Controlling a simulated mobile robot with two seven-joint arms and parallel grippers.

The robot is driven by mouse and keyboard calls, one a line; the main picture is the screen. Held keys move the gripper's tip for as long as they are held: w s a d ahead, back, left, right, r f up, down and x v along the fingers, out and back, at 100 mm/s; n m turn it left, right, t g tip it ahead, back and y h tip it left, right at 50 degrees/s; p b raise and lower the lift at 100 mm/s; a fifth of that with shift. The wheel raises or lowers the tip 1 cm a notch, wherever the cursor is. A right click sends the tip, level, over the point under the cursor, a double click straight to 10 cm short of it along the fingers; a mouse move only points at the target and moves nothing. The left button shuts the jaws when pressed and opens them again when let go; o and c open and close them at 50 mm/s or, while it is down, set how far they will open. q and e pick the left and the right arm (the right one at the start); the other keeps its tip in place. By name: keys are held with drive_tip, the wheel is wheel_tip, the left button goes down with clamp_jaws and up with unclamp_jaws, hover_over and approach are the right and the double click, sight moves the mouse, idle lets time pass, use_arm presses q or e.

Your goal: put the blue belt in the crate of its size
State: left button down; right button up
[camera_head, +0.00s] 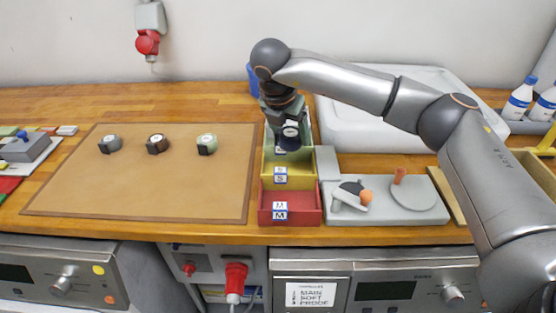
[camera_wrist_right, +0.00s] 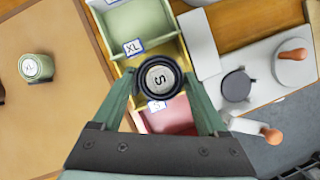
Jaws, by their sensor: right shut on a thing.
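The blue belt (camera_wrist_right: 160,78) is a dark rolled coil with a white label reading S. My right gripper (camera_head: 284,116) is shut on it and holds it above the crates. In the head view the belt (camera_head: 291,143) hangs over the back part of the yellow crate (camera_head: 303,168), whose front labels read S. The red crate (camera_head: 303,203), labelled M, stands in front. The green crate (camera_wrist_right: 140,20), labelled XL in the wrist view, is behind. The belt and gripper hide part of the yellow crate. My left gripper is out of view.
A grey belt (camera_head: 110,144), a brown belt (camera_head: 157,144) and a green belt (camera_head: 207,143) lie on the brown mat (camera_head: 130,190). A grey fixture (camera_head: 400,205) with orange knobs stands right of the crates. A white tub (camera_head: 350,125) is behind it.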

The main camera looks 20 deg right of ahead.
drive_tip(key=shift+w, duration=0.25)
drive_tip(key=shift+w+f, duration=0.1)
drive_tip(key=shift+f, duration=0.2)
hover_over(290, 171)
drive_tip(key=s+a, duration=0.1)
drive_tip(key=f, duration=0.2)
drive_tip(key=f+p, duration=0.1)
drive_tip(key=f, duration=0.2)
drive_tip(key=shift+s+a+f, duration=0.1)
drive_tip(key=shift+s+a, duration=0.05)
drive_tip(key=shift+a, duration=0.05)
wheel_tip(290, 171, down, 4)
drive_tip(key=shift+r, duration=0.2)
drive_tip(key=shift+f, duration=0.25)
drive_tip(key=shift+f, duration=0.1)
drive_tip(key=o, duration=1.4)
